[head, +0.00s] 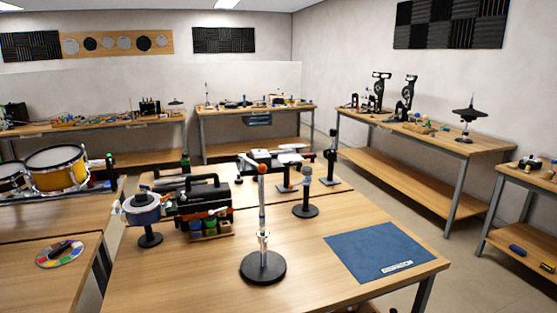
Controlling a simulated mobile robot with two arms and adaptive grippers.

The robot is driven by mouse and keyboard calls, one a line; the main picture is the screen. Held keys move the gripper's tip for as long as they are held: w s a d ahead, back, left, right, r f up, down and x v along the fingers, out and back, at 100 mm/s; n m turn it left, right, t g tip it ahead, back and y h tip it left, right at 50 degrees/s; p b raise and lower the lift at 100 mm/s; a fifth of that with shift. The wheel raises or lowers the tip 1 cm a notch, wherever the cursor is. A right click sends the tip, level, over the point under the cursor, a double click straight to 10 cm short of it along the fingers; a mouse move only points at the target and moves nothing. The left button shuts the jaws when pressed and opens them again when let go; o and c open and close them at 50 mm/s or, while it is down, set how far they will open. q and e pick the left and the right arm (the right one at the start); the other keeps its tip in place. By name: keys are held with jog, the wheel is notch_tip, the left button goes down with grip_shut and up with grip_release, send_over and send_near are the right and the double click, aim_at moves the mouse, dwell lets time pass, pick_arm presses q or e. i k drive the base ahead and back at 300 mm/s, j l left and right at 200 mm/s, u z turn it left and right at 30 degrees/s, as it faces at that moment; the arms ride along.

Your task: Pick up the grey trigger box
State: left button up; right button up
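I cannot make out a grey trigger box for certain in the head view. Small grey and white pieces (290,157) on stands are at the back of the near table, too small to tell apart. A blue mat (372,250) lies flat on the right of the near table, bare except for a white label strip (397,267) at its front edge. Neither of my grippers shows in this view.
The near table (195,275) holds a rod stand on a black round base (263,268), a shorter black stand (306,210), a blue drum-like piece (143,208) on a stand and a black handled rack (205,192). Drums (57,169) stand left. Wood is clear in front.

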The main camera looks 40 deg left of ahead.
aim_at(260, 155)
jog(key=u, duration=1.3)
